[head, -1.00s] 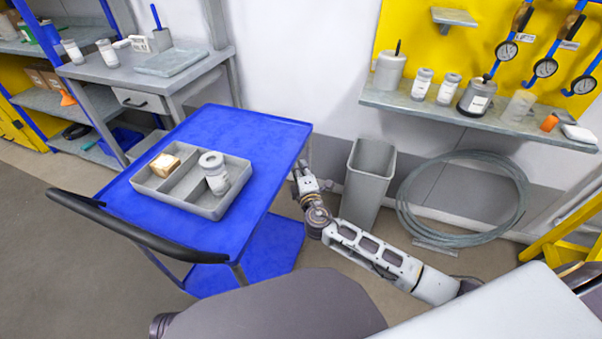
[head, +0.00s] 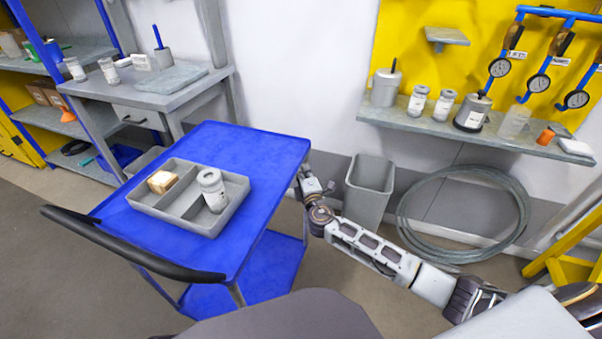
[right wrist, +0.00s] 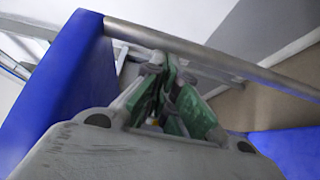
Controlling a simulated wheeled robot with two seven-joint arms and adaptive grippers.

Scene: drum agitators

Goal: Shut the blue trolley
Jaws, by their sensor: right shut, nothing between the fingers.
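The blue trolley (head: 240,160) stands left of centre in the head view, with a black push handle (head: 130,248) at its near side and a blue lower shelf (head: 268,268). My right gripper (head: 302,174) is beside the trolley's right side, just below the top's edge. In the right wrist view, the gripper's green-padded fingers (right wrist: 167,98) are closed and empty. A grey trolley bar (right wrist: 215,58) runs just beyond them, with a blue panel (right wrist: 70,75) at left. I cannot tell whether the fingers touch the bar. My left gripper is not in view.
A grey divided tray (head: 185,210) on the trolley holds a white-lidded jar (head: 212,190) and a tan block (head: 162,182). A grey bin (head: 369,190) and a coiled hose (head: 520,210) stand right of the gripper. A workbench (head: 150,90) is behind left.

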